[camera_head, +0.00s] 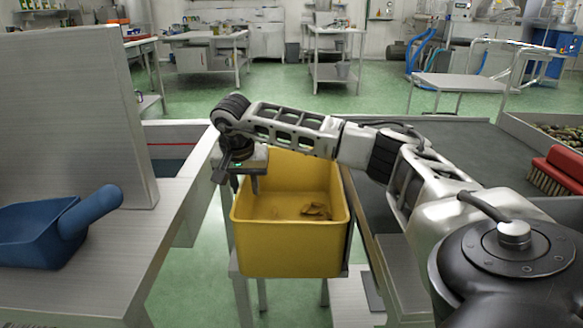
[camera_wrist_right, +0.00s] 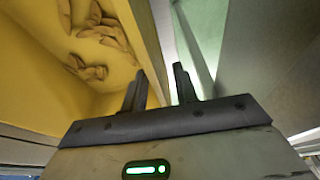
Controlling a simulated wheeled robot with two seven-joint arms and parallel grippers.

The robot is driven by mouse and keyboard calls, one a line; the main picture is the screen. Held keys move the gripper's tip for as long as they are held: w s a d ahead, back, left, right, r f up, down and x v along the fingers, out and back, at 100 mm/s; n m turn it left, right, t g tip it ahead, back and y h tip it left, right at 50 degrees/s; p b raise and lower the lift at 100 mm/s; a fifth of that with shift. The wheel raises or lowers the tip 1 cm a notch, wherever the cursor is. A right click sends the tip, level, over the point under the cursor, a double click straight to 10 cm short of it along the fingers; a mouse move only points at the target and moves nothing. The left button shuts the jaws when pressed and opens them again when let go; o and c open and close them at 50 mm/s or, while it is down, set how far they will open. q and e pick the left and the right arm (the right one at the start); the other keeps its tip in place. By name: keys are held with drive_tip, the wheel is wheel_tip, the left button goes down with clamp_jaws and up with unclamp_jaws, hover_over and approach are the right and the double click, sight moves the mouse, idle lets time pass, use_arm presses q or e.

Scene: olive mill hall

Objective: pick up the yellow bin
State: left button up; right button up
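The yellow bin (camera_head: 290,250) stands upright on a low stand between two worktops in the head view. It has a few brownish, leaf-like scraps (camera_head: 316,210) at its bottom. My right gripper (camera_head: 244,184) points down at the bin's left wall. In the right wrist view the bin (camera_wrist_right: 50,90) fills the left side. The two fingers of my right gripper (camera_wrist_right: 161,88) are apart, with the bin's wall edge between them: one finger on the inner side, one outside. Whether either finger touches the wall is unclear. My left gripper is not in view.
A blue scoop (camera_head: 60,230) lies on the left metal worktop (camera_head: 140,250), before an upright grey panel (camera_head: 75,115). On the right are a dark conveyor-like surface (camera_head: 470,145), a red brush (camera_head: 560,170) and a tray of olives (camera_head: 520,125). Green floor lies beyond.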

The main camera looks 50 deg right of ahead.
drive_tip(key=shift+x, duration=0.8)
clamp_jaws()
drive_tip(key=shift+r, duration=0.1)
idle(0.7)
